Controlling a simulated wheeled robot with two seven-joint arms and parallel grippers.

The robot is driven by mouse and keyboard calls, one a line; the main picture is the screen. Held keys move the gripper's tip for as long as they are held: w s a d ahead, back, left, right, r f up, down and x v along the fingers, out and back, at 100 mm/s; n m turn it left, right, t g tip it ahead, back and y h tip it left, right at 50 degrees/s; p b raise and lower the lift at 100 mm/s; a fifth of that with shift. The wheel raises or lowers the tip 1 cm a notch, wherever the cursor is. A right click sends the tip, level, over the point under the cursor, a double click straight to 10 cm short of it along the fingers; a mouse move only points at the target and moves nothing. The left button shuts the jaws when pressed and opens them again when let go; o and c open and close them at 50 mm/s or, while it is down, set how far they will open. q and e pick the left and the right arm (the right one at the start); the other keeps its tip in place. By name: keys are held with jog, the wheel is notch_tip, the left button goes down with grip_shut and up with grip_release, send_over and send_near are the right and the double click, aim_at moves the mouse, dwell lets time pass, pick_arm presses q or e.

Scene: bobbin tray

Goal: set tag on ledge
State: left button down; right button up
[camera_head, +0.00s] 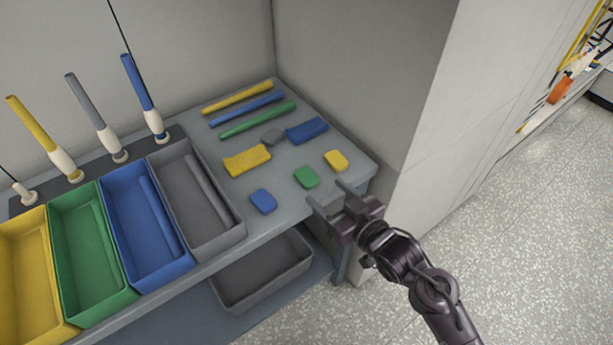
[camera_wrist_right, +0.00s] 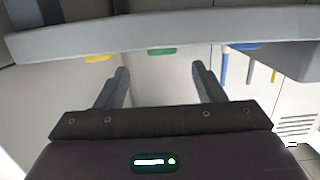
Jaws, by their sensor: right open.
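Small rounded tags lie on the grey ledge (camera_head: 285,222): a blue tag (camera_head: 263,201), a green tag (camera_head: 306,177) and a yellow tag (camera_head: 335,160) near its front right, and a grey one (camera_head: 272,136) farther back. My right gripper (camera_head: 327,193) is open and empty at the ledge's front edge, just in front of the green and yellow tags. In the right wrist view, its two fingers (camera_wrist_right: 161,78) are apart, with the ledge edge (camera_wrist_right: 160,30) beyond them and the green tag (camera_wrist_right: 162,50) between them. My left gripper is not in view.
Yellow, green, blue and grey bins (camera_head: 238,228) stand at left, with bobbin sticks (camera_head: 145,95) behind. Coloured rods (camera_head: 250,112) and yellow and blue blocks (camera_head: 247,160) lie farther back. A wall (camera_head: 400,150) closes the right side. A grey bin (camera_head: 262,275) sits below.

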aim_at(309, 178)
jog(key=x, duration=0.7)
jog(key=shift+s+a+p, duration=0.1)
jog(key=shift+p, duration=0.2)
jog(key=c, duration=1.1)
jog(key=shift+c, duration=0.2)
